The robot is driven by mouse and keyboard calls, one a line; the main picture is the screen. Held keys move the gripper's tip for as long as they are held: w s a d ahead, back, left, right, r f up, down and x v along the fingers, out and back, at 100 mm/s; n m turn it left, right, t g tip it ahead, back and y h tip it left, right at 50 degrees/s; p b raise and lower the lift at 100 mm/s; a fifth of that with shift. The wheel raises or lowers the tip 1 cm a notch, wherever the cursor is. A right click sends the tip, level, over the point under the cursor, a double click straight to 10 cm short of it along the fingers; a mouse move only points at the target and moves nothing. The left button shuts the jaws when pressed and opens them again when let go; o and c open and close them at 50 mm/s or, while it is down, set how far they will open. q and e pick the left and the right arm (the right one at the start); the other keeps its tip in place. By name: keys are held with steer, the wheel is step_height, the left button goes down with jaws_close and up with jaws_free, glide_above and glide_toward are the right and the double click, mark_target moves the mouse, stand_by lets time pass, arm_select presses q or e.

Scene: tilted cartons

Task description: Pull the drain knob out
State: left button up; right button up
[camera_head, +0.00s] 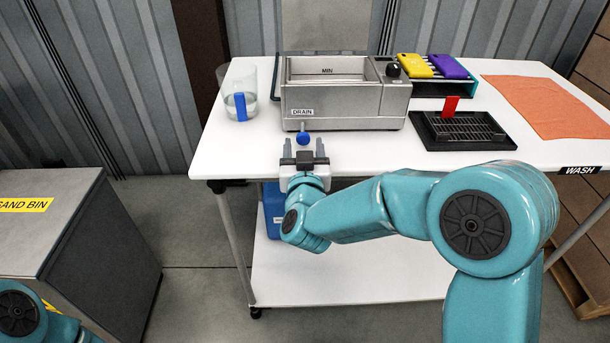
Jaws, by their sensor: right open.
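The drain knob (303,138) is a small blue ball on a short stem at the front of a grey metal tank (345,105), under a label reading DRAIN. My right gripper (304,146) is open, pointing away from me at the table's front edge. Its two grey fingers stand to the left and right of the knob, just in front of it. I cannot tell whether the knob lies between the fingertips or a little beyond them. My left gripper is out of view; only part of my left arm shows at the bottom left.
A clear jug (232,100) with a blue handle stands left of the tank. A black tray (440,141) with a red tab, a rack (462,82) holding yellow and purple pieces and an orange cloth (552,104) are to the right. A sand bin (75,240) stands at left.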

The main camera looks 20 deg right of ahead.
steer(key=v, duration=1.3)
steer(key=shift+s, duration=0.4)
steer(key=shift+a, duration=0.1)
